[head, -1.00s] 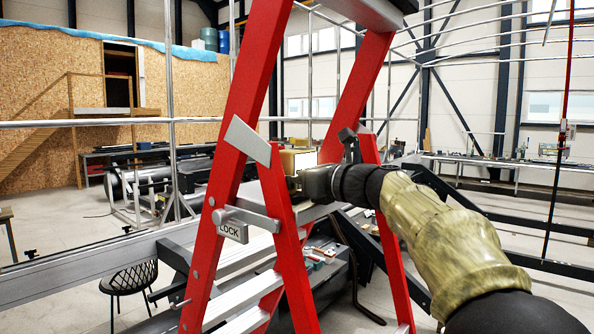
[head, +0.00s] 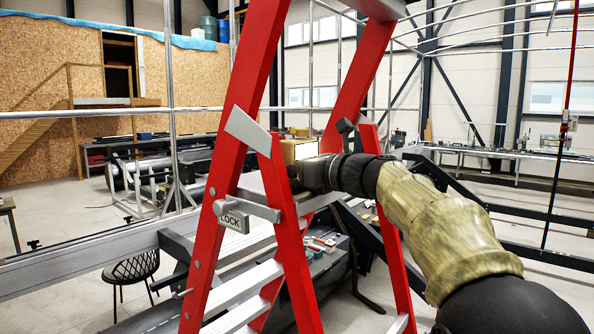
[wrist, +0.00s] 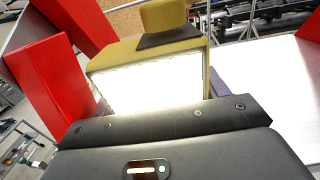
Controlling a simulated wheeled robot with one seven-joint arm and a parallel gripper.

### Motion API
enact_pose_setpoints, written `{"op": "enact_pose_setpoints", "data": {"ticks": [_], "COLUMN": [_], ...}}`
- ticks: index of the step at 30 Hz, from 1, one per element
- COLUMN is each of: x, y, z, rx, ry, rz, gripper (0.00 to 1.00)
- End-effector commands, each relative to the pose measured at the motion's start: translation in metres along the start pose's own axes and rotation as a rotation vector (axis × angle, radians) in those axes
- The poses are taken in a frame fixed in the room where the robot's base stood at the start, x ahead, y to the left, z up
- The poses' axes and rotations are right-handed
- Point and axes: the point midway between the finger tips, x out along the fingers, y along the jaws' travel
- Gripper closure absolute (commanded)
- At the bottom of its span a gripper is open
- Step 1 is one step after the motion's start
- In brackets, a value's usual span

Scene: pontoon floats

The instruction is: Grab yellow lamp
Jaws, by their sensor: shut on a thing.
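The yellow lamp (wrist: 155,50) has a boxy body with a bright white glowing face and a smaller yellow block on top. In the wrist view it sits directly in front of my gripper (wrist: 165,115), which is shut on it. The gripper's dark body covers the lamp's lower part, and the fingertips are hidden. In the head view the lamp (head: 298,150) shows between the red ladder's legs, partly hidden by the front leg. My gripper (head: 312,174) reaches it from the right.
A red stepladder (head: 221,180) with a LOCK plate (head: 233,218) stands close around the lamp and my gripper. Grey metal rails (head: 80,258) run on the left. A black chair (head: 130,270) stands at lower left. Workbenches (head: 500,160) stand farther back.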

Motion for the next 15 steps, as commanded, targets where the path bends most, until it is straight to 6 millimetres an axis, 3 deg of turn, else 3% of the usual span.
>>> {"op": "enact_pose_setpoints", "data": {"ticks": [8,15], "x": [0.0,0.0], "y": [0.0,0.0], "z": [0.003,0.02], "rx": [-0.001,-0.004], "ry": [-0.002,-0.003], "rz": [0.0,0.0], "gripper": [0.65,0.65]}}
